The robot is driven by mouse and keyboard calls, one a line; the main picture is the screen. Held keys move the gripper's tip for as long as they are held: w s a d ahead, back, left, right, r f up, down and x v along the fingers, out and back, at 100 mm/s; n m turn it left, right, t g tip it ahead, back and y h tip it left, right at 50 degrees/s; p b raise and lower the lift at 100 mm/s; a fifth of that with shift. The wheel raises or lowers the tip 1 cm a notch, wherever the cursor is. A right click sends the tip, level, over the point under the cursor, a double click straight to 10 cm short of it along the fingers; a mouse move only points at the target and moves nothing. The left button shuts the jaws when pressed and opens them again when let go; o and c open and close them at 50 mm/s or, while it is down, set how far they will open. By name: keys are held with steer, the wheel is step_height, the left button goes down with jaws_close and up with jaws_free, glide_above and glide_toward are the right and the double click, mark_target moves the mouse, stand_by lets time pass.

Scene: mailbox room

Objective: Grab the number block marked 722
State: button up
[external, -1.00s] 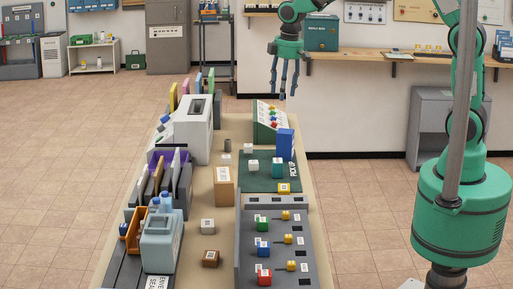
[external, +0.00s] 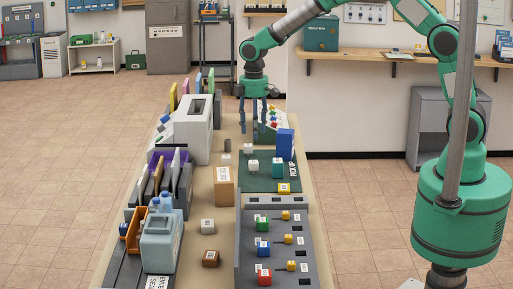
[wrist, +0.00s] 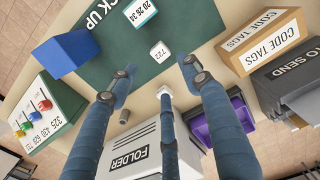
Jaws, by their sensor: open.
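The small white block marked 722 (wrist: 160,52) stands on the near edge of the dark green mat (wrist: 112,60) in the wrist view. My gripper (external: 255,118) points down above the far part of the table, beyond that block. In the wrist view its blue fingers (wrist: 155,85) are spread and empty, with the block ahead of them, between the two outer fingers and apart from them.
A blue box (wrist: 66,53) stands on one side of the mat and a CODE TAGS box (wrist: 262,42) on the other. A labelled block (wrist: 140,12) lies just beyond the 722 block. A small dark cylinder (wrist: 124,115) and a FOLDER box (wrist: 140,145) lie under the fingers.

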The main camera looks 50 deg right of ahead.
mark_target(254, 161)
steer(key=shift+f, duration=0.15)
steer(key=shift+f+b, duration=0.7)
steer(key=shift+f, duration=3.45)
steer(key=shift+f, duration=0.1)
steer(key=shift+d+f+b, duration=0.1)
steer(key=shift+f+b, duration=0.6)
steer(key=shift+f, duration=1.8)
steer(key=c, duration=0.9)
